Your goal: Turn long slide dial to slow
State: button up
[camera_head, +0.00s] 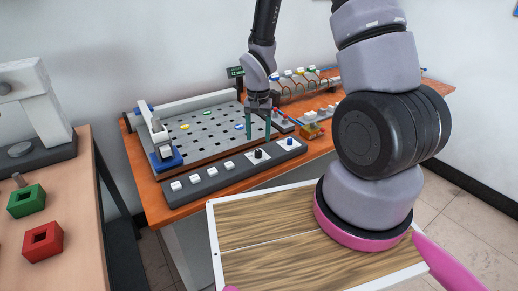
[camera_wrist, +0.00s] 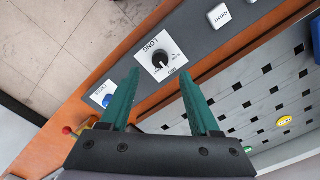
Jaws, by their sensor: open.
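The long slide dial (camera_wrist: 160,60) is a black round knob on a white square plate in the wrist view. The plate reads "LONG"; its smaller print is too small to read surely. In the head view the dial (camera_head: 259,154) sits on the grey control strip, right of the white buttons. My gripper (camera_wrist: 161,78) is open, with two green fingers. In the wrist view the fingertips lie either side of the dial's lower edge, apart from it, and nothing is between them. In the head view my gripper (camera_head: 258,136) hangs upright above and behind the dial.
A second white plate with a blue knob (camera_wrist: 107,99) lies beside the dial. White buttons (camera_head: 226,166) line the grey strip (camera_head: 190,191). Behind is a perforated slide board (camera_head: 190,141) with coloured discs. A small yellow-orange part (camera_head: 312,131) stands right of the strip.

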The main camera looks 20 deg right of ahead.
aim_at(258, 151)
notch_tip(258, 151, down, 6)
jog(key=shift+r, duration=0.1)
grip_shut()
